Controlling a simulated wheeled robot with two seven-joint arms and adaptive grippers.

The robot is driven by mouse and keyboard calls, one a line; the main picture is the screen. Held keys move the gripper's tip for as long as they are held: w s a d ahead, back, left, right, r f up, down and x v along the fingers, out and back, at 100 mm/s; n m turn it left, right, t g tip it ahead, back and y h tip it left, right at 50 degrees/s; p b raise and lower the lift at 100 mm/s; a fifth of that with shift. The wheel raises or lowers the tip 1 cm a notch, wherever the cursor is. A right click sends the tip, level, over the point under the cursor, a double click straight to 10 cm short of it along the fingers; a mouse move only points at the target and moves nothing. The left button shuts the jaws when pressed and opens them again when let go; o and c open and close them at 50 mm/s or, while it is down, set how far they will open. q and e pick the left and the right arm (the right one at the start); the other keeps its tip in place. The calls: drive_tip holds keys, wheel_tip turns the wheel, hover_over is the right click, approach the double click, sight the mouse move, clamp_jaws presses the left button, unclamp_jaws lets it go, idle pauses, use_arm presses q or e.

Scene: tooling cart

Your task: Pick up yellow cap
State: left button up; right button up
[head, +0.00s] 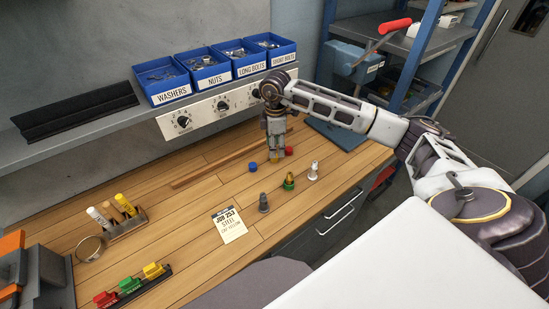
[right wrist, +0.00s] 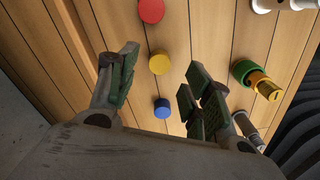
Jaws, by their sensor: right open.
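The yellow cap (right wrist: 160,62) lies on the wooden worktop, between a red cap (right wrist: 151,10) and a blue cap (right wrist: 163,108) in the right wrist view. My right gripper (right wrist: 158,76) is open and empty, pointing down, with the yellow cap showing between its spread fingers and apart from them. In the head view my right gripper (head: 274,150) hangs over the row of caps and hides most of the yellow one. The blue cap (head: 252,168) and red cap (head: 289,151) show on either side of it. My left gripper is not in view.
A grey fitting (head: 263,203), a green-and-brass one (head: 289,182) and a white one (head: 314,170) stand nearby. A wooden strip (head: 215,167) lies left of the caps. Blue bins (head: 164,79) sit on the shelf behind. A job card (head: 229,226) lies in front.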

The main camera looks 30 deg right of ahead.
wheel_tip(320, 180, down, 4)
drive_tip(key=shift+a+r+p, duration=0.15)
drive_tip(key=shift+r+p, duration=0.05)
drive_tip(key=shift+p, duration=0.2)
drive_tip(key=shift+f, duration=0.5)
drive_tip(key=shift+c, duration=0.6)
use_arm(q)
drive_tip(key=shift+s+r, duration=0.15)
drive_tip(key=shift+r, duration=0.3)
use_arm(e)
drive_tip(key=c, duration=0.7)
